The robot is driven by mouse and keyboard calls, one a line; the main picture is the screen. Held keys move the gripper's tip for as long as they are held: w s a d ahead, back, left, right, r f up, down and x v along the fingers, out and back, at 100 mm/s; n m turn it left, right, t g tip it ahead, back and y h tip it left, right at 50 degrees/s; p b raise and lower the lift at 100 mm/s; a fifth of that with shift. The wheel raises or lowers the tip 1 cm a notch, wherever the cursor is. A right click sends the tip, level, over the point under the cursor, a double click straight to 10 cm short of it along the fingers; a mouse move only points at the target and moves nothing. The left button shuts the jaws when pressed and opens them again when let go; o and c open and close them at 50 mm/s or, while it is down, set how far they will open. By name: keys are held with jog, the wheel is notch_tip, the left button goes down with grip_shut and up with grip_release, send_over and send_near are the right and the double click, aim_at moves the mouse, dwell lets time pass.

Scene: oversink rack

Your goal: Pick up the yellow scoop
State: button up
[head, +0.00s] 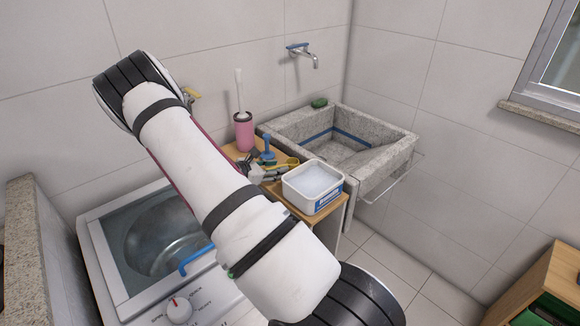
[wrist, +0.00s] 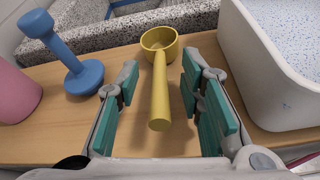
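The yellow scoop (wrist: 159,85) lies on the wooden shelf in the wrist view, its round cup at the far end and its handle pointing toward me. My gripper (wrist: 160,82) is open, with its teal finger pads on either side of the scoop's handle. A gap shows between the handle and each pad. In the head view the scoop (head: 291,162) shows beside the white box, and my gripper (head: 270,172) is partly hidden by my arm.
A white box (head: 307,207) of pale powder stands close on the right. A blue dumbbell-shaped object (wrist: 84,75) and a pink holder (head: 243,132) with a brush are on the left. The stone sink (head: 395,150) is behind; a washing machine (head: 105,250) is at left.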

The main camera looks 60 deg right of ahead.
grip_shut()
jog(key=shift+r, duration=0.15)
